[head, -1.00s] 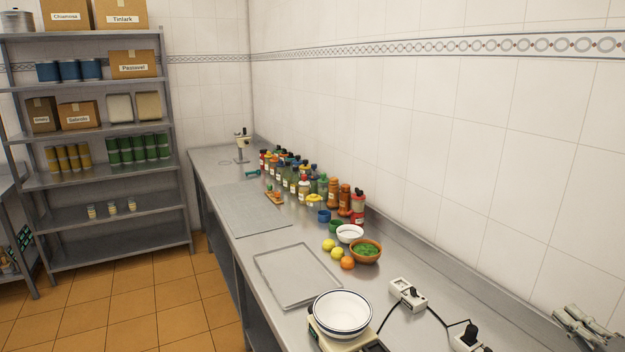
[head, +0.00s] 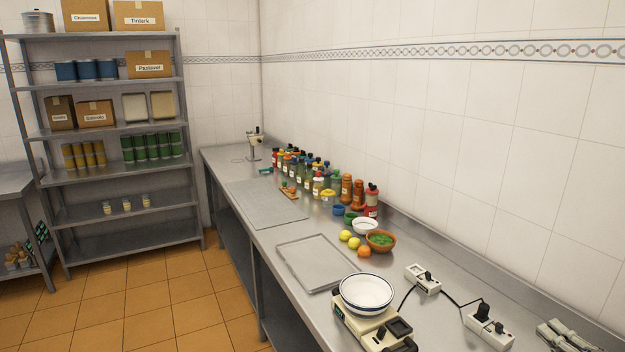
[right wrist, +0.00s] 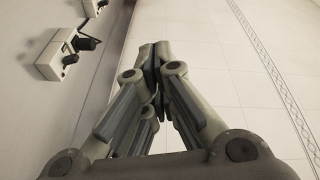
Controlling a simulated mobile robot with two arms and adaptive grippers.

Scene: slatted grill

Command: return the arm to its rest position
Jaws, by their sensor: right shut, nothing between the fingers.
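My right gripper (head: 556,334) shows at the lower right corner of the head view, over the steel counter (head: 450,290) near the wall. In the right wrist view its fingers (right wrist: 154,50) meet at the tips, with nothing between them. The rest of the right arm is out of the picture. My left gripper is in neither view.
Near the right gripper are two white sockets (head: 488,328) (head: 423,280) with black plugs and a cable. A bowl (head: 366,291) stands on a scale (head: 357,325). Further along are a tray (head: 310,264), fruit, a bowl of greens (head: 380,240) and several bottles. Shelves (head: 130,215) stand at the back left.

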